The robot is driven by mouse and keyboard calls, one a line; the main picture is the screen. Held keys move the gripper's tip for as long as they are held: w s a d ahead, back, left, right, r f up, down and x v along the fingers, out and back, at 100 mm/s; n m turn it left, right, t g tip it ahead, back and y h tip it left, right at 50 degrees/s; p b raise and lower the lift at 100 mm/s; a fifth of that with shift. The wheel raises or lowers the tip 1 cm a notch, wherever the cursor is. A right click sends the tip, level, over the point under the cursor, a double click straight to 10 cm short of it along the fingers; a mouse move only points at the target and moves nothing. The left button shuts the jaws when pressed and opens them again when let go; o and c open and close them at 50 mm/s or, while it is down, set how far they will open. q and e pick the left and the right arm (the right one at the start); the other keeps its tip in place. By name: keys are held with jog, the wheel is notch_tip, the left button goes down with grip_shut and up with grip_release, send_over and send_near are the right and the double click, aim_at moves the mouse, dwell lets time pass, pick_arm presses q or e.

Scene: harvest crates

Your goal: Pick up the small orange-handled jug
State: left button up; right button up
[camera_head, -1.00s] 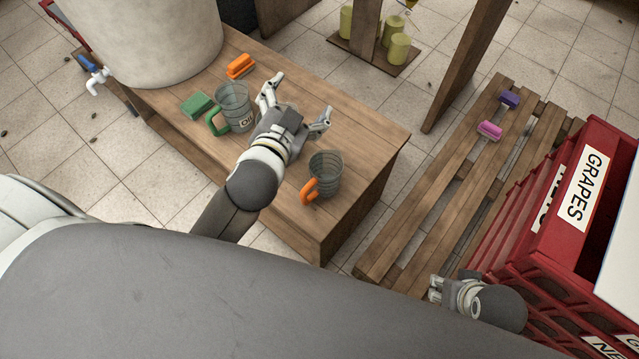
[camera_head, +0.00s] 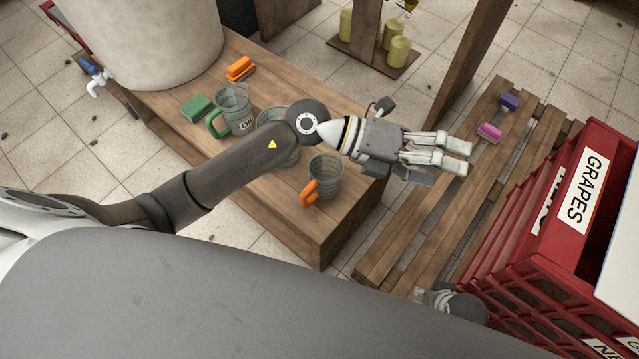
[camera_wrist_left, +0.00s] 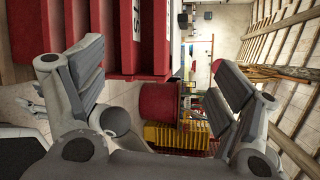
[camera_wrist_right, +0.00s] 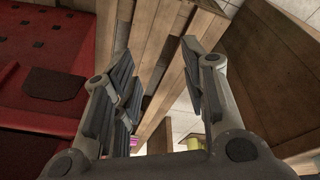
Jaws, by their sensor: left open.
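The orange-handled jug (camera_head: 327,178) is grey and see-through. It stands upright near the front right corner of the wooden table, its handle pointing left. My left gripper (camera_head: 462,156) is open and empty, to the right of the jug and above the pallet, pointing right.
A green-handled jug (camera_head: 235,100) and another jug (camera_head: 270,114), partly hidden by my left arm, stand on the table (camera_head: 320,237). Green (camera_head: 195,106) and orange (camera_head: 240,68) brushes lie near the large pale container (camera_head: 150,40). Red crates (camera_head: 535,205) stand right of the pallet (camera_head: 400,235).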

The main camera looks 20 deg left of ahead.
pick_arm(q)
jog(key=a+f+m+g+y, duration=0.1)
jog(key=a+f+y, duration=0.1)
jog(key=f+y, duration=0.15)
jog(key=a+f+m+y, duration=0.1)
jog(key=a+f+y, duration=0.1)
jog(key=f, duration=0.2)
jog(key=y, duration=1)
send_over(320, 165)
jog(key=s+d, duration=0.2)
jog(key=s, duration=0.2)
notch_tip(320, 165, down, 8)
pick_arm(e)
notch_tip(320, 165, down, 6)
jog(key=s, duration=0.2)
pick_arm(q)
jog(key=shift+g, duration=0.3)
notch_tip(320, 165, down, 10)
jog(key=shift+f+b, duration=0.1)
jog(key=shift+b, duration=0.85)
jog(key=shift+f, duration=0.3)
jog(key=c, duration=1)
pick_arm(e)
notch_tip(320, 165, up, 6)
jog(key=w, duration=0.2)
jog(key=shift+w, duration=0.15)
